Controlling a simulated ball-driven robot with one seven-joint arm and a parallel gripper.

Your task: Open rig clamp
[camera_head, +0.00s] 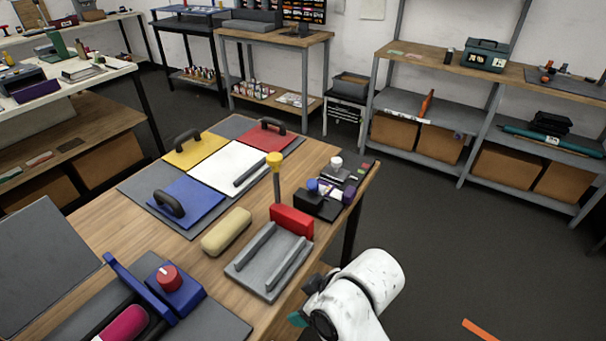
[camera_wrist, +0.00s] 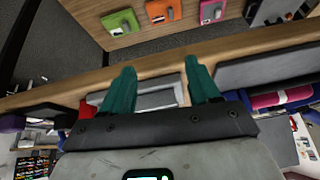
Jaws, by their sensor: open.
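A grey rig (camera_head: 268,262) with two raised rails sits near the right edge of the wooden table. A red block (camera_head: 291,221) stands at its far end, and a lever (camera_head: 276,178) with a yellow knob rises upright beside the block. I take these for the rig clamp; its jaw state cannot be told. My gripper (camera_wrist: 160,64) has its two teal fingers apart with nothing between them. In the head view only one teal finger (camera_head: 297,319) shows, beside the table's right edge, nearer than the rig. Part of the grey rig (camera_wrist: 155,101) shows behind the fingers in the wrist view.
A tan rounded block (camera_head: 227,232) lies left of the rig. A blue fixture with a red knob (camera_head: 168,277) is at the near left. Coloured panels with black handles (camera_head: 186,203) lie farther back. Dark floor right of the table is mostly clear, with an orange strip (camera_head: 480,329).

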